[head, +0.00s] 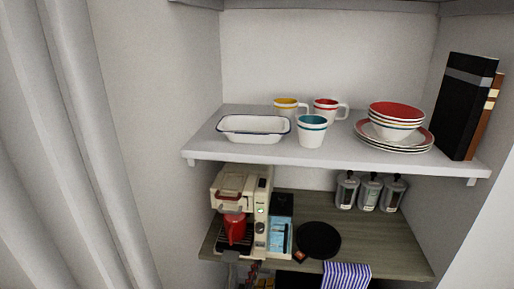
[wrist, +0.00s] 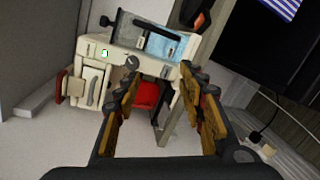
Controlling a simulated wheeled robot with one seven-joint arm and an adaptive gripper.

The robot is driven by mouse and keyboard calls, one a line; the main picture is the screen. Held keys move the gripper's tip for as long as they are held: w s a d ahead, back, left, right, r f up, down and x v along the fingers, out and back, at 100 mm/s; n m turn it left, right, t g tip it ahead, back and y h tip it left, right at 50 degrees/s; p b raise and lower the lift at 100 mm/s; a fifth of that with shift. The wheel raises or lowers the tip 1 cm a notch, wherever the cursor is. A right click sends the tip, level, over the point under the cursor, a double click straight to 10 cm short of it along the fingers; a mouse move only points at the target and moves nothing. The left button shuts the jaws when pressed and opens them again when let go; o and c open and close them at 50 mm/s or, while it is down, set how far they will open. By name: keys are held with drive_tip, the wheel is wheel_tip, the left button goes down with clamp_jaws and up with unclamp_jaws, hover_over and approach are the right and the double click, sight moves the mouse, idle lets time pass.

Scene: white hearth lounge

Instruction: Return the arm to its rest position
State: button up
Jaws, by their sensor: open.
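My gripper (wrist: 160,78) shows in the wrist view with its two fingers spread apart and nothing held between them. Beyond the fingertips is the cream coffee machine (wrist: 90,75), seen tilted, with a red cup (wrist: 147,95) at it. In the head view the coffee machine (head: 261,215) stands on the lower wooden shelf, with the red cup (head: 236,228) under its spout. Small grey and red parts show below the machine in the head view; I cannot tell whether they are my gripper. The rest of my arm is not clearly visible.
The white upper shelf (head: 330,159) holds an enamel dish (head: 253,128), several mugs, stacked bowls and plates, and books (head: 466,105). The lower shelf (head: 370,235) holds canisters (head: 369,193), a black round plate (head: 318,240) and a striped cloth (head: 345,275). A curtain hangs left.

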drive_tip(key=s+d+f+m+g+h+p, duration=0.2)
drive_tip(key=s+d+f+m+g, duration=0.2)
drive_tip(key=s+d+m+g, duration=0.65)
drive_tip(key=s+d+r+m+g+y+p, duration=0.1)
drive_tip(key=s+r+m+g+y+p, duration=0.15)
drive_tip(key=s+r+m+y, duration=0.55)
drive_tip(key=w+d+r+m+t+h+p, duration=0.1)
drive_tip(key=w+d+r+t+h+p, duration=0.1)
drive_tip(key=d+r, duration=0.4)
wheel_tip(320, 180, up, 5)
drive_tip(key=shift+d+f+t+p, duration=0.1)
drive_tip(key=shift+d+t+p, duration=0.2)
drive_tip(key=shift+d+t, duration=0.1)
drive_tip(key=shift+m, duration=0.25)
drive_tip(key=shift+c, duration=0.2)
